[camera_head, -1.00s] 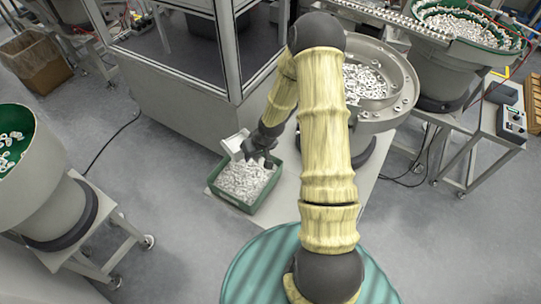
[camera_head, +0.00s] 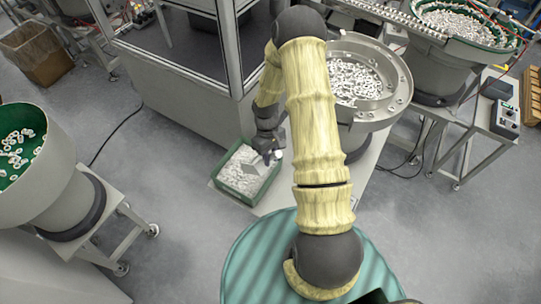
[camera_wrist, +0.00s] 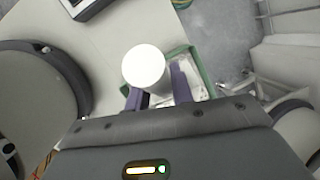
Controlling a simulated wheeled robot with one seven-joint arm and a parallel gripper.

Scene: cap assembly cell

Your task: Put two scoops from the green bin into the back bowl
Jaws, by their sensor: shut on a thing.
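The green bin (camera_head: 230,191) stands on the floor-level pale plate left of my arm, filled with small white parts. Its green rim also shows in the wrist view (camera_wrist: 205,92). My gripper (camera_head: 268,152) is over the bin's right side, shut on the scoop (camera_head: 256,169). In the wrist view the fingers (camera_wrist: 160,92) close around it, and a white round end (camera_wrist: 147,67) faces the camera. The scoop's load cannot be made out. A metal bowl (camera_head: 395,95) with white parts stands right of my arm. A green-lined bowl (camera_head: 450,42) with white parts is farther back right.
A glass-walled machine cabinet (camera_head: 190,100) rises just behind the bin. Another green-lined bowl (camera_head: 45,185) on a wheeled stand is at the left. A wheeled table with a control box (camera_head: 505,118) is at the right. A cardboard box (camera_head: 35,55) is far left. Floor between is clear.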

